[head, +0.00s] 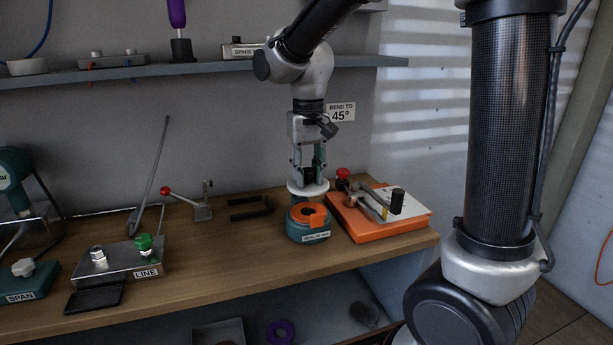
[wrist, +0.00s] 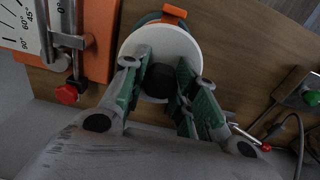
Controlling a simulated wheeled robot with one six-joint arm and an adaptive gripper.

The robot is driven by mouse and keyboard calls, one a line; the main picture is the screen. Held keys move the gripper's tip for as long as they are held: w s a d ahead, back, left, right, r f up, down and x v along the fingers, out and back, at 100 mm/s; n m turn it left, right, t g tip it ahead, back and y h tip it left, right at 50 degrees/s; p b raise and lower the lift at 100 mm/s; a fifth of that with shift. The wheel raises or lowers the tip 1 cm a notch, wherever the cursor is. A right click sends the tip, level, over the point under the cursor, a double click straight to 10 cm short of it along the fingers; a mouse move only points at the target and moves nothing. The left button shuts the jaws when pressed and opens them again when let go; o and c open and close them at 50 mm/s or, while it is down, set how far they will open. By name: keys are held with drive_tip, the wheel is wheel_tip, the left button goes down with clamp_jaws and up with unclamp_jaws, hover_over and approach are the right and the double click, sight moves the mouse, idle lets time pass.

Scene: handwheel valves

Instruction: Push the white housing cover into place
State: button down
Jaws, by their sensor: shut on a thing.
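The white housing cover (head: 297,190) is a round disc with a black knob (wrist: 160,82) at its middle. My gripper (head: 308,176) points down, its green-sided fingers shut on the knob; the wrist view shows the fingers (wrist: 163,78) on both sides of it. The cover's white face (wrist: 158,38) shows in the wrist view. A teal round housing (head: 308,235) with an orange ring (head: 317,217) and a label stands just in front of the cover on the bench. Teal also shows under the cover. I cannot tell whether the cover touches it; its underside is hidden.
An orange fixture (head: 375,228) with a lever and a red knob stands close at right. Black bracket (head: 250,208), red-knobbed lever (head: 190,203) and LINE valve block (head: 122,262) lie left on the wooden bench (head: 222,255). A shelf (head: 210,68) runs above.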

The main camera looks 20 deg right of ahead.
sight(308, 211)
drive_tip(key=shift+s+d, duration=0.1)
drive_tip(key=shift+s, duration=0.05)
drive_tip(key=shift+f, duration=0.1)
drive_tip(key=shift+f, duration=2.8)
drive_tip(key=shift+f, duration=0.65)
drive_tip(key=c, duration=1)
unclamp_jaws()
drive_tip(key=shift+c, duration=0.2)
drive_tip(key=shift+r, duration=0.15)
drive_tip(key=shift+r, duration=2.4)
